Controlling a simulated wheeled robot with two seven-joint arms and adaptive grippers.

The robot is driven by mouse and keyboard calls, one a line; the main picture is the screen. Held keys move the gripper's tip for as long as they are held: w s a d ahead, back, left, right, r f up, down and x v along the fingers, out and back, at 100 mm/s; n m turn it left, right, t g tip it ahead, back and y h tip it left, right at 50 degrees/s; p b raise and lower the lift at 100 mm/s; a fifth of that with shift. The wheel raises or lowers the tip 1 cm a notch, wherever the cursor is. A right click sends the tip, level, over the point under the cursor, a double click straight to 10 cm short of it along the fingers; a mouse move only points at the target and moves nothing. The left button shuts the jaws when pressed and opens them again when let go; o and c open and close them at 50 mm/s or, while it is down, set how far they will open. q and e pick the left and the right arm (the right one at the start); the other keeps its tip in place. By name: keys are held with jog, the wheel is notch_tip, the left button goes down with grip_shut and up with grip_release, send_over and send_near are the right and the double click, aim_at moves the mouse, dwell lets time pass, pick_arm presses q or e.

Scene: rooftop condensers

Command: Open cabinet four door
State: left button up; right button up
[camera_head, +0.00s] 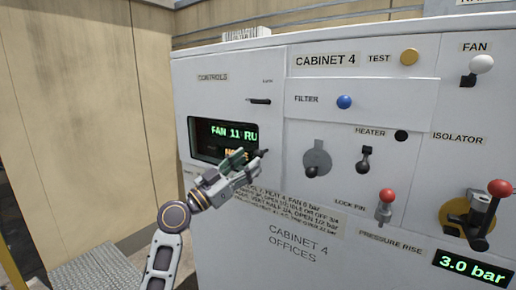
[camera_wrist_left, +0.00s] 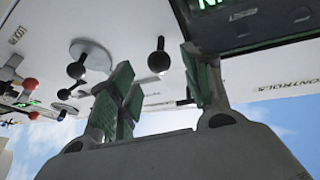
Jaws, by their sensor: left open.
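Cabinet 4 (camera_head: 380,260) is a white unit labelled "CABINET 4 OFFICES", and its front panels look closed. Its left panel (camera_head: 225,95), marked "CONTROLS", carries a small black handle (camera_head: 260,101) under a small blurred label. Below it is a green-lit display (camera_head: 222,138), partly behind my gripper. My left gripper (camera_head: 252,160) is open and empty in front of the display's lower right corner. In the left wrist view the left gripper (camera_wrist_left: 163,88) has its fingers apart, with a black ball knob (camera_wrist_left: 158,58) seen beyond the gap. My right gripper is not in view.
Right of the gripper are a grey disc lever (camera_head: 317,160), the heater lever (camera_head: 365,158), the red lock pin knob (camera_head: 386,195) and the isolator handle (camera_head: 488,215). A blue filter knob (camera_head: 344,102) sits above. A tan wall (camera_head: 90,120) stands at left.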

aim_at(258, 153)
pick_arm(q)
jog(key=shift+p+x, duration=0.85)
jog(key=shift+x, duration=1.75)
jog(key=shift+c, duration=0.5)
grip_shut()
